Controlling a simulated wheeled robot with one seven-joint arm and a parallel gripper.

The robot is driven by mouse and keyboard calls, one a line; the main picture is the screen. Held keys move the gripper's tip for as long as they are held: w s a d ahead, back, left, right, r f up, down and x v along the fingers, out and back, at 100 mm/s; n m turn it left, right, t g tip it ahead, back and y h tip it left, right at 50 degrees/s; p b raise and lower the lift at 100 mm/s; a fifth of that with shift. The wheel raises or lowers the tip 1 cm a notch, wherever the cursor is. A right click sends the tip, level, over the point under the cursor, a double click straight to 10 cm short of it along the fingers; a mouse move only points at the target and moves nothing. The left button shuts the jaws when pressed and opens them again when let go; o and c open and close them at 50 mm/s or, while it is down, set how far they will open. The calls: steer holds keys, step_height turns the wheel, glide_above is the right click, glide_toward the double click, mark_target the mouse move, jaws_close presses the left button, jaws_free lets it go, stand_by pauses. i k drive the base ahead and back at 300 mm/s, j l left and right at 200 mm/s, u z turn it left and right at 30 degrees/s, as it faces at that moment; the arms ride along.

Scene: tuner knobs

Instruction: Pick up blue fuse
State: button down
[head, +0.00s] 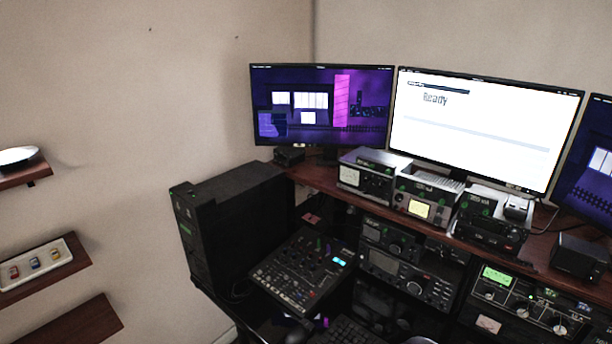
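A white tray (40,264) sits on the middle wooden shelf at the far left of the head view. Several small fuses lie in it, spaced apart in a row. The left one (14,271) looks reddish. The middle one (35,263) looks bluish with some orange; it is too small to be sure of its colour. The right one (56,254) looks yellow-orange. My gripper is not in this view.
Another shelf (25,175) above holds a white dish (18,156); a lower shelf (78,325) looks bare. A black cabinet (235,230), a mixer panel (303,270), radio units and monitors (322,105) fill the right. Bare wall lies between shelves and cabinet.

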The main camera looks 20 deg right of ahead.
mark_target(586, 309)
steer(key=z, duration=2.75)
